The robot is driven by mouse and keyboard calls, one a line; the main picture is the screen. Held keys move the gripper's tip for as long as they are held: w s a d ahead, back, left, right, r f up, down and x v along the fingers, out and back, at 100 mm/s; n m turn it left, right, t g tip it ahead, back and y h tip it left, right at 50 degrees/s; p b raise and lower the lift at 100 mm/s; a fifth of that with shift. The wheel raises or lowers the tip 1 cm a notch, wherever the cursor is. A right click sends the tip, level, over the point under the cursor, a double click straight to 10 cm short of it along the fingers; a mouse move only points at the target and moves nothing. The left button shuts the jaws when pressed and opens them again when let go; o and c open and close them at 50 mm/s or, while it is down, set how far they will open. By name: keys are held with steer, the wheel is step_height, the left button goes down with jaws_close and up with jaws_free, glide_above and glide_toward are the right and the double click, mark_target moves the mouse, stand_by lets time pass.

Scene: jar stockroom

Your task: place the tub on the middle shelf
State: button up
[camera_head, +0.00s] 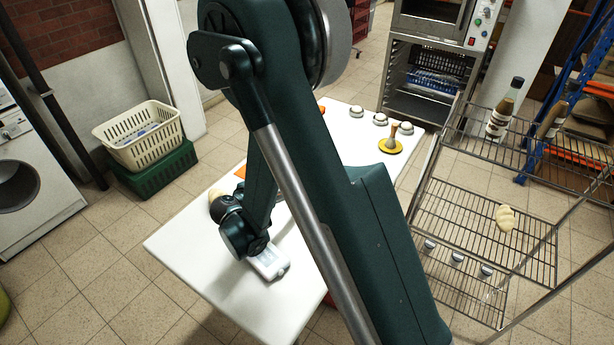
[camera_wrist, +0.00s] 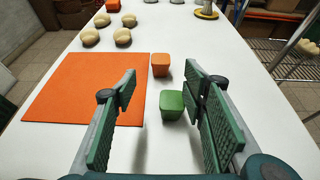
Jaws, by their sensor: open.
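In the wrist view, a small green tub (camera_wrist: 172,106) stands on the white table between my open fingers, nearer the right finger. A small orange tub (camera_wrist: 160,65) stands just beyond it. My gripper (camera_wrist: 160,94) is open and empty, pointing along the table. In the head view my arm hides both tubs and the fingers. The wire rack stands at the right, with its middle shelf (camera_head: 452,215) below the top shelf. A pale loaf-like thing (camera_head: 506,218) lies on the right part of that shelf; its left part is bare.
An orange mat (camera_wrist: 85,90) lies left of the tubs, with several pale dough balls (camera_wrist: 92,37) beyond. A yellow disc with a wooden handle (camera_head: 391,142) sits at the table's far end. Bottles (camera_head: 502,112) stand on the top shelf (camera_head: 470,135); small jars (camera_head: 457,257) stand on the bottom shelf.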

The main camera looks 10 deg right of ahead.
steer(key=shift+b+x, duration=0.9)
steer(key=shift+x, duration=2.55)
steer(key=shift+b+x, duration=0.95)
steer(key=shift+x, duration=1.65)
steer(key=c, duration=1.1)
steer(key=shift+o, duration=0.2)
step_height(320, 180, up, 10)
steer(key=p, duration=0.3)
